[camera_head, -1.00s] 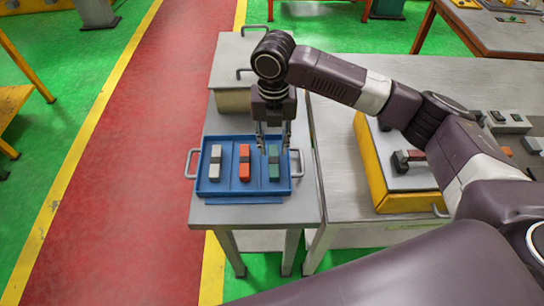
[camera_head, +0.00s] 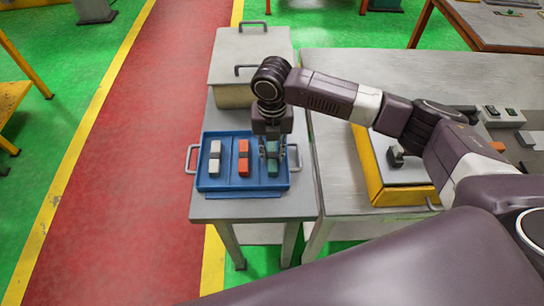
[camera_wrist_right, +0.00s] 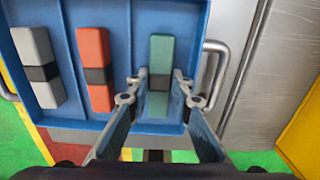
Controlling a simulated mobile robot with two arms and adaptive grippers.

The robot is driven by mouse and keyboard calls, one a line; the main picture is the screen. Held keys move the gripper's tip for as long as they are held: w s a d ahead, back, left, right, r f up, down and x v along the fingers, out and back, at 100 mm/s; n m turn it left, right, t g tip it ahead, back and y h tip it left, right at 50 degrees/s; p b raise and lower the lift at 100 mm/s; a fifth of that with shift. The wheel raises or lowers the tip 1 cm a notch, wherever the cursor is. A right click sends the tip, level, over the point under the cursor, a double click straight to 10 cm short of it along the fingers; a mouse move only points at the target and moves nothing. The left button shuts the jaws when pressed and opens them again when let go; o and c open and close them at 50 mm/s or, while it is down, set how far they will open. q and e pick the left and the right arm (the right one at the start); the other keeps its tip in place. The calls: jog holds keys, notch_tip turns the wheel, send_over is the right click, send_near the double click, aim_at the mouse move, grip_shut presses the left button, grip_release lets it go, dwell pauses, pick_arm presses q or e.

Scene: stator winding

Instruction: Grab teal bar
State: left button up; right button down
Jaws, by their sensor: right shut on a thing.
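The teal bar (camera_head: 272,158) with a dark middle band lies in the right compartment of the blue tray (camera_head: 226,186). It also shows in the right wrist view (camera_wrist_right: 161,52), running between the fingers. My right gripper (camera_head: 272,154) has come down over the bar from above. In the right wrist view its fingertips (camera_wrist_right: 159,78) are on both sides of the dark band, shut on the bar. The bar still appears to be within the tray. The gripper hides part of the bar in the head view. My left gripper is not in view.
An orange-red bar (camera_head: 243,157) lies in the middle compartment and a light grey bar (camera_head: 214,158) in the left one. The tray has metal handles at its sides. A grey lidded box (camera_head: 252,65) stands behind it. A yellow-edged fixture (camera_head: 372,178) stands to the right.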

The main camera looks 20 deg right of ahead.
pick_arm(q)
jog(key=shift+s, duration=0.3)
pick_arm(e)
jog(key=shift+r, duration=0.2)
